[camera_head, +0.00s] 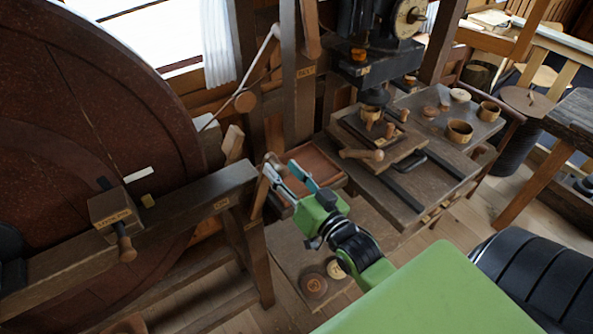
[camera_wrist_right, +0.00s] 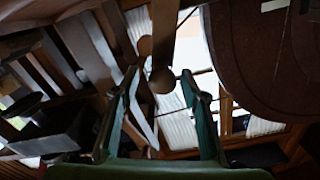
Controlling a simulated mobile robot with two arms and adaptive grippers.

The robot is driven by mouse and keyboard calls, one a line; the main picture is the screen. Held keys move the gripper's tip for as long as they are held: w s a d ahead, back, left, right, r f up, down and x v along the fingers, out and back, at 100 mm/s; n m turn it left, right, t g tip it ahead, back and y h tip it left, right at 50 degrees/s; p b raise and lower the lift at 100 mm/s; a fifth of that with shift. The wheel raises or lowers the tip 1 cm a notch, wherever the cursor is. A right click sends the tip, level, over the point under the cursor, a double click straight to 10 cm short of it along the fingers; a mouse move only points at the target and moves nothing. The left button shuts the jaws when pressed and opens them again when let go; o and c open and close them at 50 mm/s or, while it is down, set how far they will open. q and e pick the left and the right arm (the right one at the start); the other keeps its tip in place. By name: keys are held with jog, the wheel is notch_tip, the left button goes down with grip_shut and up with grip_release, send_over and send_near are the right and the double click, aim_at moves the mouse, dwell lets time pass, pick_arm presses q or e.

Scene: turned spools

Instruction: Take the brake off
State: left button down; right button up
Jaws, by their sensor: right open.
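My right gripper (camera_head: 291,180) is open, its fingertips near the end of a wooden beam (camera_head: 175,212) beside the big wheel. A wooden lever handle (camera_head: 258,194) rises beside the beam end, next to the fingertips. I take it as the brake lever, but the small beam label is too small to read surely. In the right wrist view, the round-ended handle (camera_wrist_right: 162,80) shows between the spread fingers of the gripper (camera_wrist_right: 160,95). I see no contact; its distance is hard to judge. The left gripper is out of view.
The large dark-red wheel (camera_head: 75,110) fills the left. A block with a wooden handle (camera_head: 112,212) sits on the beam. A shallow tray (camera_head: 318,165) lies beside the gripper, and a machine bench (camera_head: 400,205) stands right.

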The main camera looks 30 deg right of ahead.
jog(key=s, duration=1.1)
jog(key=shift+s+d, duration=0.2)
jog(key=shift+d, duration=0.1)
jog(key=s+a+f+n+g+b, duration=0.1)
jog(key=s+f+g, duration=0.15)
jog(key=f, duration=1.05)
jog(key=s+f+g+b, duration=0.1)
jog(key=s+f+g, duration=0.15)
jog(key=f, duration=1.15)
jog(key=s+a+f+n+g+b, duration=0.1)
jog(key=s+f+g, duration=0.15)
jog(key=f, duration=1.05)
jog(key=s+a+f+n+g+b, duration=0.1)
jog(key=s+f+n+g, duration=0.3)
jog(key=s+f, duration=1.9)
jog(key=s+g+b, duration=0.1)
jog(key=g, duration=0.4)
jog(key=shift+a+f+h, duration=0.3)
jog(key=shift+a+f, duration=0.05)
jog(key=shift+a, duration=0.05)
jog(key=shift+s+g, duration=0.1)
jog(key=shift+g, duration=0.15)
